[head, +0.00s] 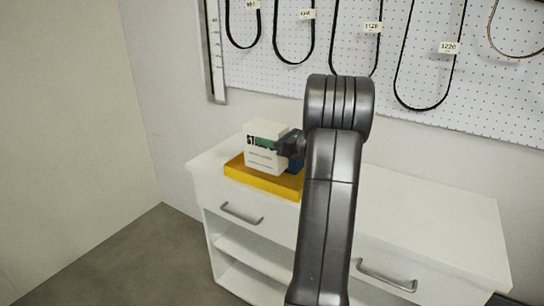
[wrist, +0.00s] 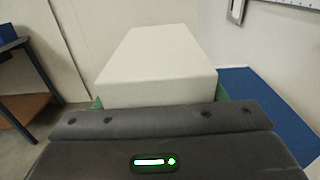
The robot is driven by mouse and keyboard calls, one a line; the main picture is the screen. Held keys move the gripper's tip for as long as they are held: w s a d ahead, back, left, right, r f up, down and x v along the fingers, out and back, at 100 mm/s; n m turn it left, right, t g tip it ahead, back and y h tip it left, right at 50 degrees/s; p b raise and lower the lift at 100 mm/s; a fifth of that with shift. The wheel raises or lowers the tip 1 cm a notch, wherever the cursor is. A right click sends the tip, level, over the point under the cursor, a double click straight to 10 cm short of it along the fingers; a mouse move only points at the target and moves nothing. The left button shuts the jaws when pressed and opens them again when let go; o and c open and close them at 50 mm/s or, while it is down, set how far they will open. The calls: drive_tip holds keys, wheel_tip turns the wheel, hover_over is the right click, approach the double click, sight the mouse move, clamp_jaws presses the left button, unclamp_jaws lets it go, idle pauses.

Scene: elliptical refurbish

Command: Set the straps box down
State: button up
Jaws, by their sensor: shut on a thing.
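The straps box (head: 262,157) is a white box with a green band and dark print on its front. My gripper (head: 288,145) reaches it from the right and is shut on it. In the wrist view the plain white top of the box (wrist: 158,62) lies just beyond my gripper (wrist: 160,122), with slivers of green at its sides. The box is upright over a yellow tray (head: 240,172) at the left end of the white cabinet. I cannot tell whether its underside touches the tray.
A blue thing (head: 296,164) sits behind my gripper, partly hidden; blue also shows right of the box in the wrist view (wrist: 268,98). The white cabinet top (head: 425,208) is bare to the right. Several belts hang on the pegboard (head: 385,70) behind.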

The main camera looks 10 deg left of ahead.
sight(270, 152)
drive_tip(key=shift+f, duration=2.65)
drive_tip(key=shift+f, duration=0.15)
drive_tip(key=o, duration=1.2)
drive_tip(key=shift+d+r, duration=0.1)
drive_tip(key=shift+r, duration=0.1)
drive_tip(key=b+v, duration=0.1)
drive_tip(key=v, duration=1)
drive_tip(key=shift+s+d, duration=0.15)
drive_tip(key=shift+d, duration=0.25)
drive_tip(key=p+x, duration=0.1)
drive_tip(key=x, duration=1.1)
drive_tip(key=shift+a, duration=0.15)
drive_tip(key=shift+r, duration=1.7)
